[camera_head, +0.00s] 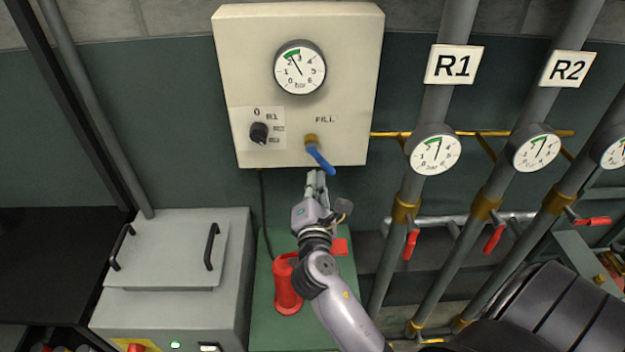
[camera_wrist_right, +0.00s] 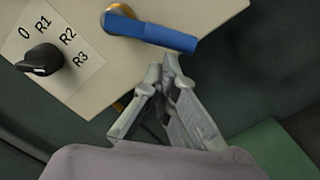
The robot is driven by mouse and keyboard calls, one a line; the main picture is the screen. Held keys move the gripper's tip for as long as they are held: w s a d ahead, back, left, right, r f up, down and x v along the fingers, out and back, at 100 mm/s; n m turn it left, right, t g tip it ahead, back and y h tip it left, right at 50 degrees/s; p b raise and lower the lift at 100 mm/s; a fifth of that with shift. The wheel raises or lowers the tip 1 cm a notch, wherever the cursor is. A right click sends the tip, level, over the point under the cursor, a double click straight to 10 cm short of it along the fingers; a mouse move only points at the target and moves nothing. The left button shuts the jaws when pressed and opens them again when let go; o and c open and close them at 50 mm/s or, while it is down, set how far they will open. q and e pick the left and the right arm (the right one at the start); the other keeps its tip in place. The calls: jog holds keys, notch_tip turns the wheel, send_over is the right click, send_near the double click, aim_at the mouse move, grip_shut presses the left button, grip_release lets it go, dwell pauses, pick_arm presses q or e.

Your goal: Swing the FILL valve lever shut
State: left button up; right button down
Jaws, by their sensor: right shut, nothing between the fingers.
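The FILL valve has a blue lever (camera_head: 320,159) on a brass fitting (camera_head: 311,139) at the lower edge of the cream control box (camera_head: 350,60). In the head view the lever slants down to the right. The lever (camera_wrist_right: 150,30) also shows near the top of the right wrist view. My right gripper (camera_head: 316,180) is just below the lever's free end, with its fingers together and nothing between them. In the right wrist view the fingertips (camera_wrist_right: 163,70) are close under the lever, and a small gap seems to separate them. My left gripper is not in view.
A black selector knob (camera_head: 259,132) and a gauge (camera_head: 300,68) sit on the box. Pipes R1 and R2 with gauges (camera_head: 434,150) and red levers (camera_head: 411,243) stand at right. A red cylinder (camera_head: 287,287) and a grey lidded case (camera_head: 170,290) are below.

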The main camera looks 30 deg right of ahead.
aim_at(334, 174)
jog(key=shift+s+d+r+n+p, duration=0.1)
jog(key=shift+s+d+n+p, duration=0.1)
jog(key=shift+n+p, duration=0.25)
jog(key=d+n+p, duration=0.1)
jog(key=n+p, duration=0.1)
jog(key=s+d+r+n+p, duration=0.1)
jog(key=n+p, duration=0.2)
jog(key=shift+s+d+r, duration=0.15)
jog(key=shift+d+r, duration=0.05)
jog(key=shift+s+d+r+p, duration=0.3)
jog(key=shift+d+p, duration=0.15)
jog(key=shift+p, duration=0.3)
jog(key=shift+s+d+r+p, duration=0.15)
jog(key=shift+d+r+p, duration=0.15)
jog(key=shift+r+p, duration=0.1)
jog(key=shift+f, duration=0.1)
